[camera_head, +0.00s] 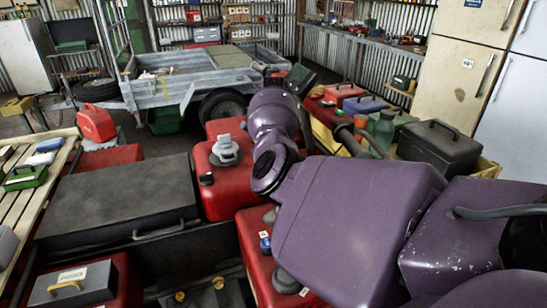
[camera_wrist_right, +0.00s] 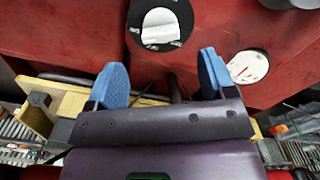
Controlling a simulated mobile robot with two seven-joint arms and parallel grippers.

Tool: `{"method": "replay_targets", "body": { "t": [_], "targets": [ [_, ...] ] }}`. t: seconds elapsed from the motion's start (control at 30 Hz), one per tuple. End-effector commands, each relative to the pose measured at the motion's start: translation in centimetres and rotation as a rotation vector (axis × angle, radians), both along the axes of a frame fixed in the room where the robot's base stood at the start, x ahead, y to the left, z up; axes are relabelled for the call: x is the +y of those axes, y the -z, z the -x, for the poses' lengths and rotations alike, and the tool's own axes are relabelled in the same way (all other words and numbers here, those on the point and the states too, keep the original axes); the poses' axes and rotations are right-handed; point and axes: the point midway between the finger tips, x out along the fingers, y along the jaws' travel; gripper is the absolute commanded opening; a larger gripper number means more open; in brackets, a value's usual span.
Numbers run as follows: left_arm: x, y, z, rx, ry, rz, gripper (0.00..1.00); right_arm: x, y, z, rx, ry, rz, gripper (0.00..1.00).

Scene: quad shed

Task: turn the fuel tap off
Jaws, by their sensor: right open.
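In the right wrist view, a round black plate with a white knob (camera_wrist_right: 160,27) sits on a red panel (camera_wrist_right: 60,35); it looks like the fuel tap. A white round dial (camera_wrist_right: 248,67) with a red mark is to its right on the same panel. My right gripper (camera_wrist_right: 162,80) has blue fingertips spread wide, with nothing between them. The knob is beyond the fingertips, apart from them. In the head view my purple right arm hides the gripper and the tap. My left gripper does not show.
In the head view, a red body with a grey cap (camera_head: 225,150) and a black box (camera_head: 120,205) lie left of my arm. A trailer (camera_head: 175,92) stands farther back.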

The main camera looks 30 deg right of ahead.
Motion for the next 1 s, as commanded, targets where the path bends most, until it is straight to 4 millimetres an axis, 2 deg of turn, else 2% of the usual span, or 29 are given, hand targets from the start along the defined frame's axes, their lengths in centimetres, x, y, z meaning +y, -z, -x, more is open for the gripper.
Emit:
{"method": "replay_targets", "body": {
  "t": [0.03,0.1,0.33,0.5,0.8,0.87,1.0],
  "targets": [
    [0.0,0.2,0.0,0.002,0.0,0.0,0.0,0.1,1.2,0.1,0.005,-0.001,-0.002,0.77],
    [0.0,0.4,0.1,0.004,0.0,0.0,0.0,0.0,2.4,0.1,0.003,0.0,-0.001,0.77],
    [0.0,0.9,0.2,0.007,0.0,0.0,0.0,0.0,5.3,0.0,0.002,0.0,0.001,0.77],
    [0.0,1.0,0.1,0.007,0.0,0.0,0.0,0.0,6.2,0.0,0.001,0.0,0.001,0.77],
    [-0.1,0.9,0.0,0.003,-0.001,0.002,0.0,0.0,6.2,0.0,0.0,0.0,0.001,0.77],
    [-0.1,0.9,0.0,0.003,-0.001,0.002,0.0,0.0,6.2,0.0,0.0,0.0,0.001,0.69],
    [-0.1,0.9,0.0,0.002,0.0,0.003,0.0,0.0,6.2,0.0,0.0,0.0,0.001,0.47]
  ]
}}
